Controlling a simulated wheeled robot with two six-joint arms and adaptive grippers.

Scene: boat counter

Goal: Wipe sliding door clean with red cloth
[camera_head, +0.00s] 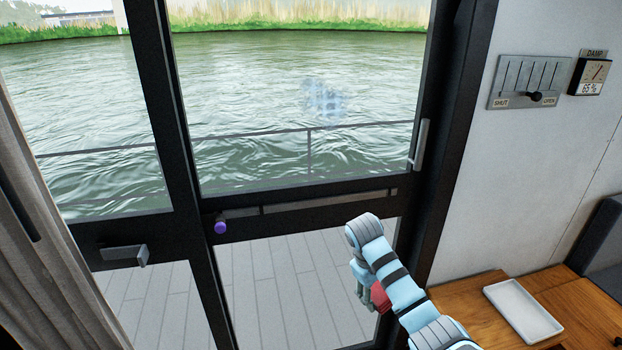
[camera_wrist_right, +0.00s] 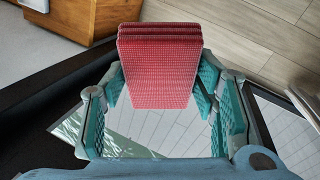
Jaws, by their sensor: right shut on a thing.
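The red cloth (camera_wrist_right: 155,75) is folded in layers and sits between the fingers of my right gripper (camera_wrist_right: 160,85), which is shut on it. In the head view the cloth (camera_head: 380,297) shows as a small red patch, mostly hidden behind my right arm. My right gripper (camera_head: 362,285) is in front of the lower glass, below the middle rail. The sliding door (camera_head: 280,222) has a dark frame and large panes. A pale bluish smudge (camera_head: 324,102) marks the upper pane, above and left of the gripper. My left gripper is not in view.
A purple knob (camera_head: 220,226) and a lever handle (camera_head: 125,255) stick out from the door frames. A vertical handle (camera_head: 419,145) is at the right. A wooden counter (camera_head: 565,305) with a white tray (camera_head: 522,310) stands at lower right; a curtain (camera_head: 45,240) hangs at left.

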